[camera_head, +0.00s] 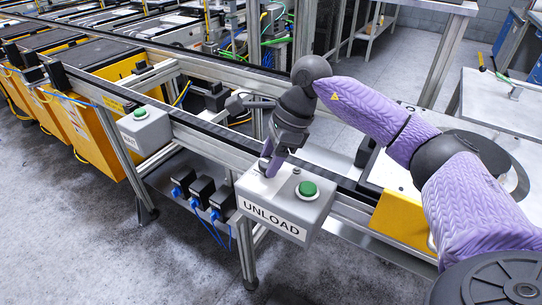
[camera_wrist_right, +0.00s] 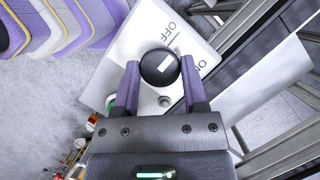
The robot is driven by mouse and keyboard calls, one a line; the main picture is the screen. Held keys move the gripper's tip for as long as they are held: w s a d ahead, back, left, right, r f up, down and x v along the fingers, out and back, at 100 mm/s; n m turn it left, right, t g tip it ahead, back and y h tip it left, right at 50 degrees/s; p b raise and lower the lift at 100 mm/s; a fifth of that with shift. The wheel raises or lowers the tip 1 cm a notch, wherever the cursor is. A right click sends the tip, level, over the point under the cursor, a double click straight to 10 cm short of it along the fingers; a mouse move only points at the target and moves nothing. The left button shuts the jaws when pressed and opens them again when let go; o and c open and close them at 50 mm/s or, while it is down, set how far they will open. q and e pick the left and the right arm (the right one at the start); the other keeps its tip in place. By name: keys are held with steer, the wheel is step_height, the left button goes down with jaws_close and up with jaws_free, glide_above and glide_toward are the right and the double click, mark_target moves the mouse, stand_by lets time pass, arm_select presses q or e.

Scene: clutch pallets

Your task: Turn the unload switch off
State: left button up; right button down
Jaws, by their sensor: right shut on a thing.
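The unload box (camera_head: 283,208) is a grey box labelled UNLOAD on the conveyor's front rail. Its switch is a round black knob (camera_wrist_right: 150,70) with a white mark that slants toward the upper right in the wrist view. The OFF and ON labels are printed on the box beside it, and I cannot tell exactly which one the mark points at. My right gripper (camera_head: 269,172) is over the left part of the box top, with its fingers on either side of the knob, shut on it. In the head view the gripper hides the knob. My left gripper is not in view.
A green button (camera_head: 307,190) sits on the box right of the gripper. A second grey box with a green button (camera_head: 140,113) is farther left on the rail. The conveyor rail (camera_head: 210,135) runs behind both. The floor in front is clear.

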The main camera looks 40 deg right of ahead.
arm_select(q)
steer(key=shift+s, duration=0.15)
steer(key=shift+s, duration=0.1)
arm_select(e)
steer(key=shift+c, duration=0.7)
jaws_free()
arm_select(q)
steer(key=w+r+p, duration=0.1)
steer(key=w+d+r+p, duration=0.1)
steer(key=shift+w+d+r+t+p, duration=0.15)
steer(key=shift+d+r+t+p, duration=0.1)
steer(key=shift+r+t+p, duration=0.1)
arm_select(e)
steer(key=v, duration=1)
steer(key=shift+f, duration=0.1)
